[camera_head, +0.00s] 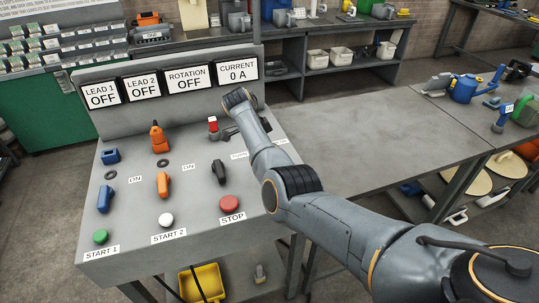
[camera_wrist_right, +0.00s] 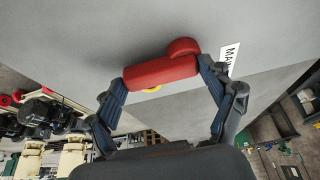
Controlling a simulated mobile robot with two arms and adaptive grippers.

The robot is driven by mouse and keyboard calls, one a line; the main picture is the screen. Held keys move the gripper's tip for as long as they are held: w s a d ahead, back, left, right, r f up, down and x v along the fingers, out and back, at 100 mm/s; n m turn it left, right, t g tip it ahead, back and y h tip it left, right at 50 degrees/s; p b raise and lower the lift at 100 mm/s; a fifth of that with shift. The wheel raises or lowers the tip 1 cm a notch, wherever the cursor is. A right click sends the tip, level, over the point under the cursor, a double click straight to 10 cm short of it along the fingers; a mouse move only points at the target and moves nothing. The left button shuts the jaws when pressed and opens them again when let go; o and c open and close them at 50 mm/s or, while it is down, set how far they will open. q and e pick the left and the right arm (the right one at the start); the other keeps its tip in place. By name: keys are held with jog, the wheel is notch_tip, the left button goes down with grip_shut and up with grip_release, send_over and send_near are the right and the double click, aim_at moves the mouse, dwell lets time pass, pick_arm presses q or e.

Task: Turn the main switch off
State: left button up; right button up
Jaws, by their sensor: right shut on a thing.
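The main switch is a red handle with a rounded knob-like end (camera_wrist_right: 160,73), on the grey panel face in the right wrist view. A white label beginning "MA" (camera_wrist_right: 229,60) is beside it, partly covered. My right gripper (camera_wrist_right: 163,78) is shut on the red handle, one finger at each end. In the head view a bit of the red switch (camera_head: 212,122) shows at the right part of the control panel (camera_head: 190,210). My right gripper (camera_head: 217,134) is there, partly hidden by my wrist. My left gripper is not in view.
Displays read lead 1 off, lead 2 off, rotation off, and current 0 A (camera_head: 237,72). Blue, orange and black levers, a green button (camera_head: 100,237), a white button (camera_head: 166,219) and a red stop button (camera_head: 229,203) are on the panel. A grey table (camera_head: 390,140) stands to the right.

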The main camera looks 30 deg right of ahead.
jog(key=shift+s+f, duration=0.1)
jog(key=o, duration=1.6)
jog(key=shift+a+r, duration=0.15)
jog(key=shift+r, duration=0.35)
jog(key=v, duration=1.1)
